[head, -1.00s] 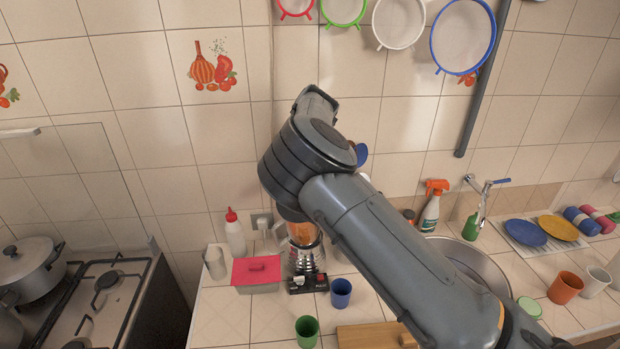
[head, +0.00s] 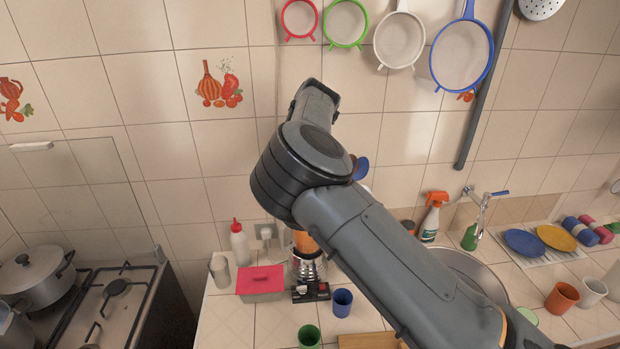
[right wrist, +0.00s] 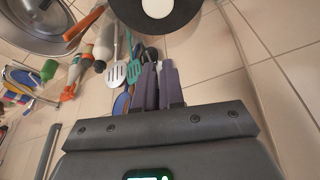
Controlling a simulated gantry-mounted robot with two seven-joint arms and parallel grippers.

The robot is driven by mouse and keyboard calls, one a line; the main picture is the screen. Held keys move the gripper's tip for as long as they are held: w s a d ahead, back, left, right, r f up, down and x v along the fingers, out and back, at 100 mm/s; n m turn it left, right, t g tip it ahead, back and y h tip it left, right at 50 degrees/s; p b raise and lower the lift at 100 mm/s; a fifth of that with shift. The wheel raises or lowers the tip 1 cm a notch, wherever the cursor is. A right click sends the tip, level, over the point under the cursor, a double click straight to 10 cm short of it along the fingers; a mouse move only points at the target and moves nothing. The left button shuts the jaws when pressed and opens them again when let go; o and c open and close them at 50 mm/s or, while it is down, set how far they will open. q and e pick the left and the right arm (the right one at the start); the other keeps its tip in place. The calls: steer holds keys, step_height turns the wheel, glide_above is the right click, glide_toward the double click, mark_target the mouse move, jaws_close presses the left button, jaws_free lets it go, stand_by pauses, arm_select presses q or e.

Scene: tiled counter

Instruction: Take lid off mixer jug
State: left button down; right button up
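The mixer jug (head: 304,242) holds something orange and stands on its black and silver base (head: 310,290) on the counter. Its top is hidden behind my right arm in the head view. My right gripper is hidden there too, but its purple-grey fingers (right wrist: 158,85) show in the right wrist view, close together with nothing visible held. A black round disc with a white centre (right wrist: 158,8), which looks like the jug's lid, is at the top edge of that view, apart from the fingertips in the picture. My left gripper is not in view.
A red-lidded box (head: 260,282), a white bottle with a red cap (head: 239,245), a blue cup (head: 342,302) and a green cup (head: 309,337) stand around the mixer. The sink (head: 470,270) is to the right, the stove (head: 115,305) to the left.

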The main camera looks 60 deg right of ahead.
steer(key=o, duration=1)
